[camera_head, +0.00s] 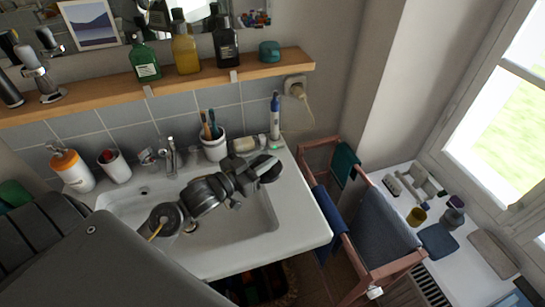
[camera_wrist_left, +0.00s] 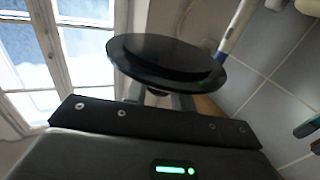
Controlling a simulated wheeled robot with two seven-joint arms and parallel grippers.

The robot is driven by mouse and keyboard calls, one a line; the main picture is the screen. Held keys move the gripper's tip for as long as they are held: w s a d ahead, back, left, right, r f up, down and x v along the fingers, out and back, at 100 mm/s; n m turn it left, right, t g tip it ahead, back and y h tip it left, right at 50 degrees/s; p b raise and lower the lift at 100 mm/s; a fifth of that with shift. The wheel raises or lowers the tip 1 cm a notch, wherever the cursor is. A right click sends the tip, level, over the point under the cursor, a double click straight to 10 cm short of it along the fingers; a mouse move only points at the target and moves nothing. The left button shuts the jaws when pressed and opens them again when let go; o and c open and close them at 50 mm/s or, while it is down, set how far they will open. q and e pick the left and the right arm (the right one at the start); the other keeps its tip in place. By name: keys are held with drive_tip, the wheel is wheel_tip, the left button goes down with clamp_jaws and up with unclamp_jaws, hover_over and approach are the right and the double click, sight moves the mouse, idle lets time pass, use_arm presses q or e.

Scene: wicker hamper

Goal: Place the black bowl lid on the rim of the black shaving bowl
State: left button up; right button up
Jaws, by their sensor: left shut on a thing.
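My left gripper (camera_head: 248,181) reaches over the right part of the washbasin, its arm coming in from the left. It is shut on the black bowl lid (camera_head: 267,169). In the left wrist view the lid (camera_wrist_left: 165,62) is a round, dark disc with a thicker inner step, held by a small knob between the fingers (camera_wrist_left: 160,98). The lid is tilted in that view and seems held clear of any surface. I cannot make out the black shaving bowl for certain; the lid and gripper may hide it. My right gripper is not in view.
The white washbasin (camera_head: 296,205) has an orange-white dispenser (camera_head: 72,170), a toothbrush cup (camera_head: 214,148) and a tall white-blue tube (camera_head: 275,116) along its back. A wooden shelf (camera_head: 190,84) with bottles runs above.

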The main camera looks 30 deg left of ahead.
sight(257, 164)
use_arm(q)
drive_tip(key=shift+s+d+r, duration=0.1)
drive_tip(key=shift+s+r, duration=0.3)
drive_tip(key=shift+s, duration=0.45)
drive_tip(key=shift+s+r, duration=0.4)
drive_tip(key=shift+s, duration=0.45)
